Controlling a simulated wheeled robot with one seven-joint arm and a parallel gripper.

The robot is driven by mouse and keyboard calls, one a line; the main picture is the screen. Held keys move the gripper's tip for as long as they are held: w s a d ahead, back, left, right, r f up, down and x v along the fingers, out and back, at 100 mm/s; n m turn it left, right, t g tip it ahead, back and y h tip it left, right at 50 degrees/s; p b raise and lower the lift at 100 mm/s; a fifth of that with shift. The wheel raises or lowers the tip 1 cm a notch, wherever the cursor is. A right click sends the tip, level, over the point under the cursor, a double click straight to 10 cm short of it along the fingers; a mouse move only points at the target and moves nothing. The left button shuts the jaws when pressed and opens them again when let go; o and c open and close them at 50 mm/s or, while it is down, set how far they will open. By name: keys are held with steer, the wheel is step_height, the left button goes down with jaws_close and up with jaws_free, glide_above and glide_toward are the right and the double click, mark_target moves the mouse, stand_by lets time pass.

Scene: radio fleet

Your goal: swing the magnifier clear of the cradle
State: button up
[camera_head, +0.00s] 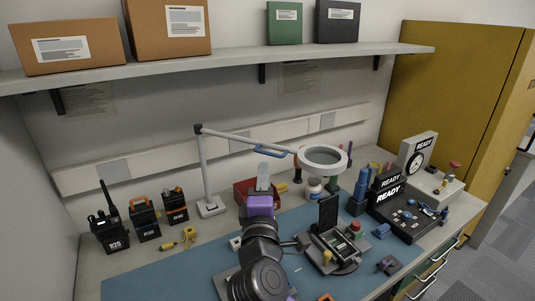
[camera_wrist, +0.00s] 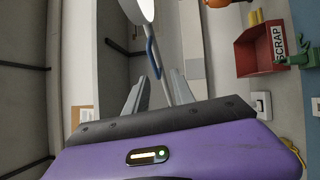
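The magnifier (camera_head: 323,157) is a white ring lens on a grey jointed arm, standing on a base (camera_head: 210,208) at the back left of the mat. In the head view its ring shows above the black cradle (camera_head: 335,250), which has a raised dark panel. A blue handle (camera_head: 270,152) is on the magnifier's arm. My gripper (camera_head: 263,172) points up towards that handle from below. In the wrist view the blue handle (camera_wrist: 152,58) shows just beyond my two spread fingers (camera_wrist: 157,93), apparently not gripped. The ring is cut off at the top there.
Several radios (camera_head: 145,219) stand at the left. A red scrap bin (camera_head: 243,190) sits behind my gripper, and a white bottle (camera_head: 314,188) is below the ring. A black READY console (camera_head: 405,212) is at the right. Boxes (camera_head: 167,28) fill the shelf above. The blue mat's left part is mostly clear.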

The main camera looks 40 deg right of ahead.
mark_target(268, 153)
steer(key=shift+h, duration=0.3)
steer(key=x, duration=0.2)
steer(key=p+x, duration=0.1)
steer(key=x, duration=0.5)
steer(key=shift+d+r+p, duration=0.2)
steer(key=shift+r+p, duration=0.15)
jaws_close()
stand_by(0.8)
